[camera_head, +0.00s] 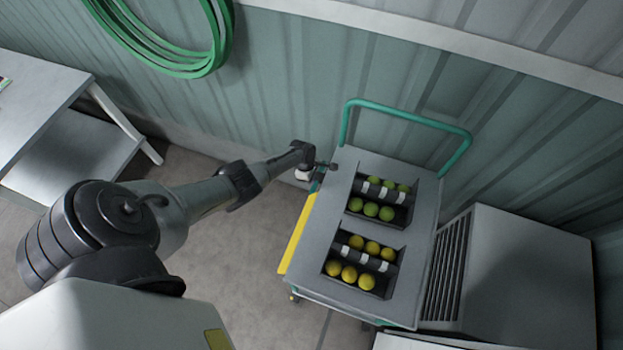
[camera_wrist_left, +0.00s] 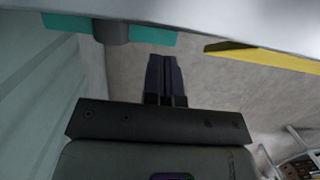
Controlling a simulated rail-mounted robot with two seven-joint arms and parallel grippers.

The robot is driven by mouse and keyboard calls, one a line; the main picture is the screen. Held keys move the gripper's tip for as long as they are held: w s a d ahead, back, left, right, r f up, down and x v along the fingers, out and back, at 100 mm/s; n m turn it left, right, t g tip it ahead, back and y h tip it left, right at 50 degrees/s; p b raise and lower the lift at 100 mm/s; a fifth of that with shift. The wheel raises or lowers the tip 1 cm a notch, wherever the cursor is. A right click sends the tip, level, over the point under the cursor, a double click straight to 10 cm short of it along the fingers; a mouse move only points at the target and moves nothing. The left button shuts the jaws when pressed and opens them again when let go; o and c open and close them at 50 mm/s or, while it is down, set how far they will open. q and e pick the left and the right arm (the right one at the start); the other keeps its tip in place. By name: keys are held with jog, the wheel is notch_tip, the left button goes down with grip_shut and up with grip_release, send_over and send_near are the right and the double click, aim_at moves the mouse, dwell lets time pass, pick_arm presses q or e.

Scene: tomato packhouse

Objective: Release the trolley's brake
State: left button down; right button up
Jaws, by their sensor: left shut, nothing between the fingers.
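The trolley (camera_head: 396,160) has a grey top, a green push handle (camera_head: 411,113) at the wall end and a yellow strip (camera_head: 297,233) along its left side. My left gripper (camera_head: 327,165) is at the trolley's upper left corner, shut and empty. In the left wrist view its closed fingers (camera_wrist_left: 165,72) point toward the trolley's edge. Just beyond them are a green bar (camera_wrist_left: 160,36) and a grey cylinder (camera_wrist_left: 116,32); the yellow strip (camera_wrist_left: 265,55) is to the right. I cannot tell which part is the brake. My right gripper is out of view.
Two recessed trays of green fruit (camera_head: 371,209) and yellow fruit (camera_head: 349,273) sit in the trolley top. A grey louvred cabinet (camera_head: 520,270) stands close at right. A white table (camera_head: 40,75) is at left, a green hose (camera_head: 160,50) hangs on the wall. Floor left of the trolley is clear.

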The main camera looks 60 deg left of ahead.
pick_arm(q)
notch_tip(320, 180, up, 9)
jog(key=a+p, duration=0.2)
jog(key=p, duration=0.2)
jog(key=shift+s, duration=0.35)
